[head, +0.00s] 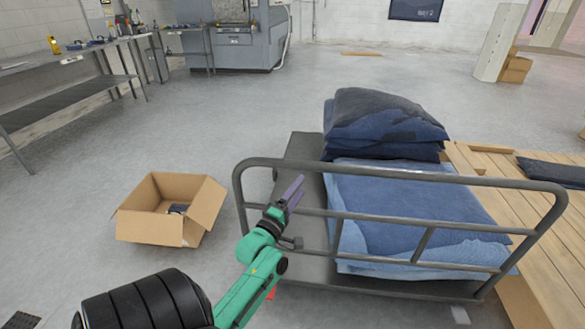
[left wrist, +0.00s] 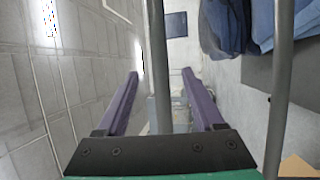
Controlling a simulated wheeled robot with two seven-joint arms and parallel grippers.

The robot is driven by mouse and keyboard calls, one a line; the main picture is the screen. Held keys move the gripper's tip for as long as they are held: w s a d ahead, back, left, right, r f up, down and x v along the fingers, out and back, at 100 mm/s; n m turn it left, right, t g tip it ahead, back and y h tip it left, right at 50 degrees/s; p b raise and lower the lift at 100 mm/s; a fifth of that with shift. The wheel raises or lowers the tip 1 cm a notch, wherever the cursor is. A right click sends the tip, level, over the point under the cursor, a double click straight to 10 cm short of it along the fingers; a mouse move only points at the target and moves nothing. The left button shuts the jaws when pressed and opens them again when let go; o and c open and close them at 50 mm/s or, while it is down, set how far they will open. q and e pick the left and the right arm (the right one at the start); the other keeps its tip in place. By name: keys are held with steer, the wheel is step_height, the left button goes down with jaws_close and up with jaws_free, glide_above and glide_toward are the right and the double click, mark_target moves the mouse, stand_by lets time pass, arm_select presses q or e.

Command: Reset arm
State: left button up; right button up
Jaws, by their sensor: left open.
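My left arm, green with a black sleeve, reaches in from the bottom left of the head view. My left gripper (head: 293,190) has purple fingers and is at the cart's near rail. In the left wrist view the left gripper (left wrist: 160,80) is open, with its two fingers apart. A grey rail post shows between and beyond the fingers there; I cannot tell whether it touches them. No held object shows in it. My right gripper is not in view.
A grey cart (head: 305,155) with a tube rail (head: 400,174) carries stacks of folded blue fabric (head: 385,115). An open cardboard box (head: 150,228) stands left on the floor. A wooden platform (head: 480,165) is right. A workbench (head: 70,68) and grey machine (head: 235,35) stand behind. Mid-floor is clear.

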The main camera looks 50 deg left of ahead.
arm_select(q)
steer(key=v, duration=0.3)
steer(key=shift+s, duration=0.2)
steer(key=shift+f, duration=0.1)
steer(key=s+d+f+m+g+h+p, duration=0.1)
steer(key=s+d+f+m+g, duration=0.25)
steer(key=f, duration=0.75)
steer(key=s+d+f+m+g+h+p, duration=0.2)
steer(key=s+d+f+m+g, duration=0.15)
steer(key=f, duration=0.65)
steer(key=s+d+f+m+g+h+p, duration=0.1)
steer(key=s+d+f+m+g, duration=0.3)
steer(key=f, duration=0.7)
steer(key=s+d+f+m+g+p, duration=0.1)
steer(key=s+f+m, duration=0.4)
steer(key=s, duration=0.6)
steer(key=s+d+f+m+g+p, duration=0.1)
steer(key=s+d+f+m+g, duration=0.2)
steer(key=s+f+m+g, duration=0.3)
steer(key=s+f, duration=0.1)
steer(key=s, duration=0.4)
steer(key=shift+m+h, duration=0.3)
steer(key=shift+h, duration=0.1)
